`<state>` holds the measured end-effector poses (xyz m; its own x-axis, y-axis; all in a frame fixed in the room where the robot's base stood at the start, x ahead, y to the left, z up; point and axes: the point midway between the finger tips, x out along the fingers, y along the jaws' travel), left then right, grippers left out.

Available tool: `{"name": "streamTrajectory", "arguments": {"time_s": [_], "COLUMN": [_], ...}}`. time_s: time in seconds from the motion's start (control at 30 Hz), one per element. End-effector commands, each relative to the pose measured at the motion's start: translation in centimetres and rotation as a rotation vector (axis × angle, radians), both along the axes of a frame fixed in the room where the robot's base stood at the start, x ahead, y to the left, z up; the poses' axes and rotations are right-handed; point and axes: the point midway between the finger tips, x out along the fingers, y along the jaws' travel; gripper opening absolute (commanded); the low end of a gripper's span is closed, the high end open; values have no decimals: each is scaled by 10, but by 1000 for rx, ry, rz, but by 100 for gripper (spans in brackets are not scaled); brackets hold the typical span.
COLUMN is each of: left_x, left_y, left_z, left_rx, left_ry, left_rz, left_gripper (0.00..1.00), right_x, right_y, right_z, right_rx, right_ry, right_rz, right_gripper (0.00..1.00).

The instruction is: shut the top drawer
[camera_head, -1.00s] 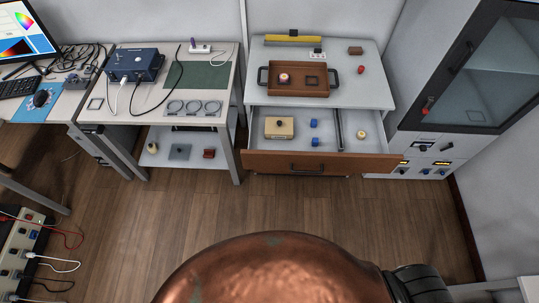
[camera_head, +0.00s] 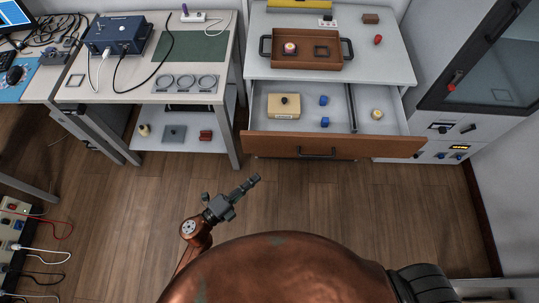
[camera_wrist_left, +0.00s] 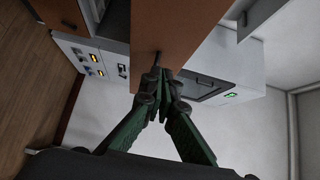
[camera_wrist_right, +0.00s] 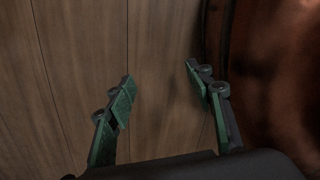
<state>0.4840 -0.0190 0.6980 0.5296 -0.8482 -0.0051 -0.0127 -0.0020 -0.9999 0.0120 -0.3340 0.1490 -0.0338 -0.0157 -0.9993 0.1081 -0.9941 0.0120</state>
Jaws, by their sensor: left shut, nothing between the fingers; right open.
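The top drawer (camera_head: 384,146) of the white cabinet stands pulled out, with a wooden front and a dark bar handle (camera_head: 317,153). Inside it lie a beige box (camera_head: 284,106), two blue cubes (camera_head: 323,100) and a round yellowish piece (camera_head: 377,114). My left gripper (camera_head: 254,180) is shut and empty, in front of and below the drawer front, apart from it in the head view. In the left wrist view its closed fingertips (camera_wrist_left: 160,70) point toward the wooden drawer front (camera_wrist_left: 165,25). My right gripper (camera_wrist_right: 160,80) is open and empty over the wood floor, seen only in its wrist view.
A brown tray (camera_head: 340,62) sits on the cabinet top. A white table (camera_head: 92,84) with a blue device (camera_head: 117,37) stands to the left, its leg near the drawer. A glass-doored cabinet (camera_head: 500,80) stands at right. The floor before the drawer is clear.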

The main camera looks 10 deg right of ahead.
Motion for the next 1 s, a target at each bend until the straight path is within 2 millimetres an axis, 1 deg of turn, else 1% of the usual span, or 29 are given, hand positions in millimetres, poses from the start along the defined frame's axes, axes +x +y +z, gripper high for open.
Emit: {"name": "streamTrajectory", "arguments": {"time_s": [0.07,0.17,0.27,0.5,0.6,0.7,0.8,1.0], "left_x": [0,7,17,43,54,70,80,89], "left_y": [-8,-19,-34,-76,-91,-92,-95,-97], "left_z": [4,5,4,3,3,2,2,3], "left_rx": [3,2,1,1,2,3,3,3], "left_ry": [-17,-19,-17,-15,-15,-15,-12,-12], "left_rz": [-14,-13,-13,-11,-10,-9,-10,-9], "left_gripper": [0,0,0,0,0,0,0,0], "right_x": [2,6,13,32,40,50,57,63], "right_y": [0,1,2,4,4,5,6,6], "right_z": [-1,0,1,6,9,13,17,21], "right_rx": [0,0,1,2,2,3,3,2], "right_ry": [0,-1,-2,-3,-4,-5,-5,-5], "right_rz": [-1,-3,-7,-16,-20,-25,-28,-31], "right_gripper": [48,48,48,48,48,48,48,48]}}
